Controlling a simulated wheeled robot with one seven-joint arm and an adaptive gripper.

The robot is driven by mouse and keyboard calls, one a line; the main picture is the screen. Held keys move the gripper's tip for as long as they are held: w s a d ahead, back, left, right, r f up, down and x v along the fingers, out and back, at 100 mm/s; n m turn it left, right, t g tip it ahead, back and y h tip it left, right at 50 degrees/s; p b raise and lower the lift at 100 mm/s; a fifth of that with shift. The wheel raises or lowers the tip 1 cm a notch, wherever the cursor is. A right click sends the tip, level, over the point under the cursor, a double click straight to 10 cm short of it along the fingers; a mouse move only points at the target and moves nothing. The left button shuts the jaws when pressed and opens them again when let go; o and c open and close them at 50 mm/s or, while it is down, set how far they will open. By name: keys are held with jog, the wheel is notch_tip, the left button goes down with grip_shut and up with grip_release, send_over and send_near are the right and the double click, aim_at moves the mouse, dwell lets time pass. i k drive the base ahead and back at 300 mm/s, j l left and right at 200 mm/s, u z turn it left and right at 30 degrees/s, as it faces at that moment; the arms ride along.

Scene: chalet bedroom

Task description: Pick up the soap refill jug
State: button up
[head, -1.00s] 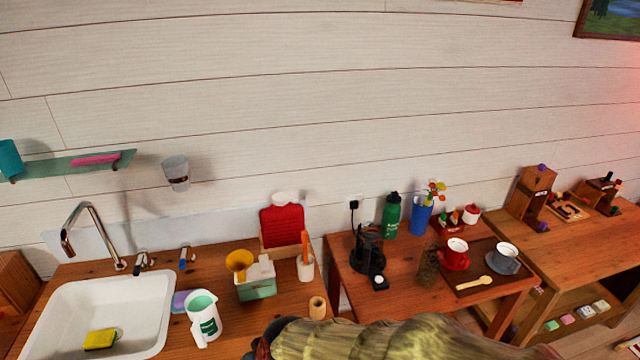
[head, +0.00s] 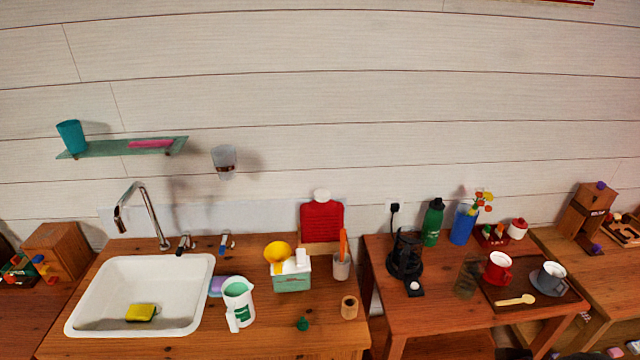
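The soap refill jug (head: 239,306) looks to be the white jug with a green label and a pale green top. It stands upright on the wooden washstand, close to the right side of the white sink (head: 203,300). A purple item (head: 217,286) lies just behind it on the left. Nothing covers the jug from this view. My gripper is not in view.
A green box with a yellow funnel (head: 291,280) stands right of the jug. A small green item (head: 302,324) and a wooden cup (head: 349,307) lie near the front. The tap (head: 144,215) rises behind the sink. Bare wood lies between jug and green item.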

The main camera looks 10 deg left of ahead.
aim_at(236, 290)
jog(key=u, duration=1.4)
